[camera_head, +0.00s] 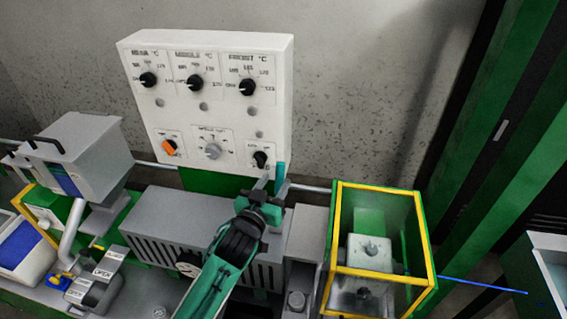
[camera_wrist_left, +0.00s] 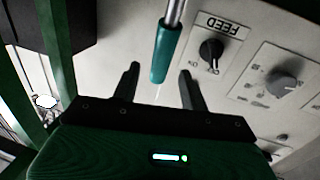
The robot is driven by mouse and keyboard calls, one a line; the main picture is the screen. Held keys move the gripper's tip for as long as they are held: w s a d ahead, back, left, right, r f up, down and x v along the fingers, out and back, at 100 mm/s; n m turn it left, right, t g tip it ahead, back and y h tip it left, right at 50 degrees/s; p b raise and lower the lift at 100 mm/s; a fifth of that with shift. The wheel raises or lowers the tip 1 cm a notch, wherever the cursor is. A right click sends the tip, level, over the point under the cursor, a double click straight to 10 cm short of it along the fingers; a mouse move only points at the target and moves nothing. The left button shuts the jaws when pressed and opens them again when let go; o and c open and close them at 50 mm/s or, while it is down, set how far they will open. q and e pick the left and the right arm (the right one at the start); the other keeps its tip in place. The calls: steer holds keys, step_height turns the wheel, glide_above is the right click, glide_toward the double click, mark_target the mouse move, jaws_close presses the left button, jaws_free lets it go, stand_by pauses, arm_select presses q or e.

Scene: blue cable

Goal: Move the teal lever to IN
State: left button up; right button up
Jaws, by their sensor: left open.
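The teal lever (camera_head: 281,176) hangs at the lower right corner of the white control panel in the head view. In the left wrist view the teal lever (camera_wrist_left: 165,52) is a teal grip on a metal rod, pointing down between my fingers. My left gripper (camera_head: 270,187) is just in front of the lever, fingers toward the panel. In the left wrist view the left gripper (camera_wrist_left: 159,72) is open, one finger on each side of the lever's end, with gaps visible. No IN marking is readable. My right gripper does not show.
The white control panel (camera_head: 211,110) carries several black knobs, a grey knob (camera_head: 212,151) and an orange switch (camera_head: 169,147). The FEED knob (camera_wrist_left: 211,49) sits close beside the lever. A yellow-framed box (camera_head: 381,275) stands at right, a grey vented housing (camera_head: 155,225) below the panel.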

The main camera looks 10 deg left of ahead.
mark_target(283, 169)
arm_select(q)
steer(key=w, duration=0.1)
steer(key=w+p, duration=0.1)
steer(key=w, duration=0.1)
steer(key=w+d, duration=0.1)
steer(key=w, duration=0.1)
steer(key=shift+r+p, duration=0.15)
steer(key=shift+p, duration=0.2)
steer(key=shift+w, duration=0.6)
jaws_close()
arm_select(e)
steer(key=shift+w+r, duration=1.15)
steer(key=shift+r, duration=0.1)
